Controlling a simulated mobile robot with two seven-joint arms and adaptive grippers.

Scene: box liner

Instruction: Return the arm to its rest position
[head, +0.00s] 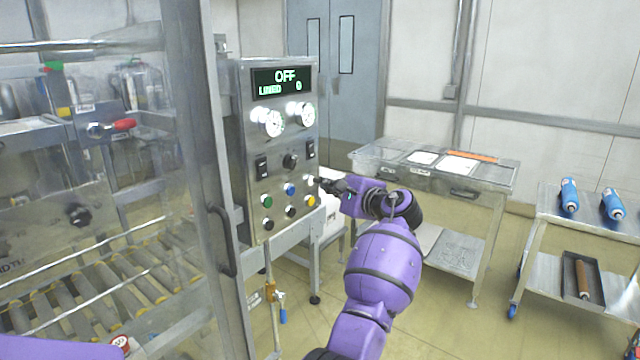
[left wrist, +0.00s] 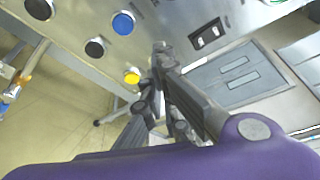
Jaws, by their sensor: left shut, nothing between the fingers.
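My left gripper (head: 322,183) reaches in front of the metal control panel (head: 270,150), its dark fingers shut and empty. Its fingertips are close to the right side of the button rows; whether they touch the panel I cannot tell. In the left wrist view the closed fingers (left wrist: 160,50) show beside the yellow button (left wrist: 132,76), with the blue button (left wrist: 123,23) farther off. The panel display (head: 280,82) reads "OFF" and "LINED 0". The purple left arm (head: 383,268) is extended toward the panel. My right gripper is not in view.
A glass-sided machine with a roller conveyor (head: 110,285) stands at left, with a door handle (head: 222,240) near the panel. A steel table with papers (head: 458,166) is behind the arm. A cart with blue tubes (head: 569,195) is at right. Floor between them is clear.

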